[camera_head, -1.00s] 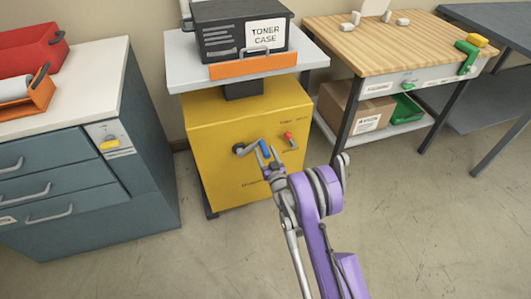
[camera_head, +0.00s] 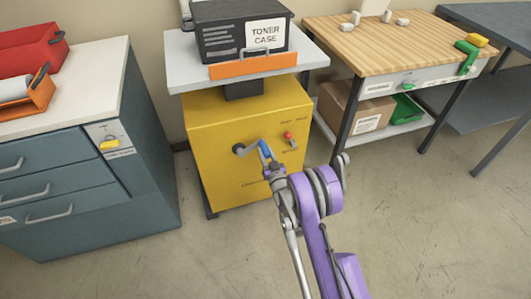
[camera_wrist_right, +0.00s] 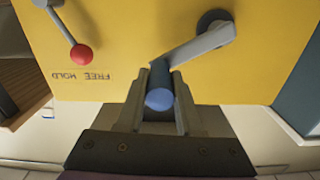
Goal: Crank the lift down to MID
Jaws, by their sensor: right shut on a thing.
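The yellow lift (camera_head: 225,130) stands in the middle, carrying a grey top plate (camera_head: 190,75) with the black toner case (camera_head: 225,32) on it. Its crank has a grey arm (camera_head: 250,146) and a blue handle (camera_head: 265,150). In the head view the crank arm points right and slightly up from its dark hub. My right gripper (camera_head: 270,165) is shut on the blue crank handle, which shows between the two fingers (camera_wrist_right: 159,95) in the right wrist view. A red-knobbed lever (camera_head: 289,137) sits right of the crank, beside FREE and HOLD lettering. My left gripper is not in view.
A blue-grey drawer cabinet (camera_head: 60,165) with a red box (camera_head: 30,45) stands left of the lift. A wood-topped bench (camera_head: 385,40) with a cardboard box (camera_head: 355,105) on its lower shelf stands right. Open floor lies in front.

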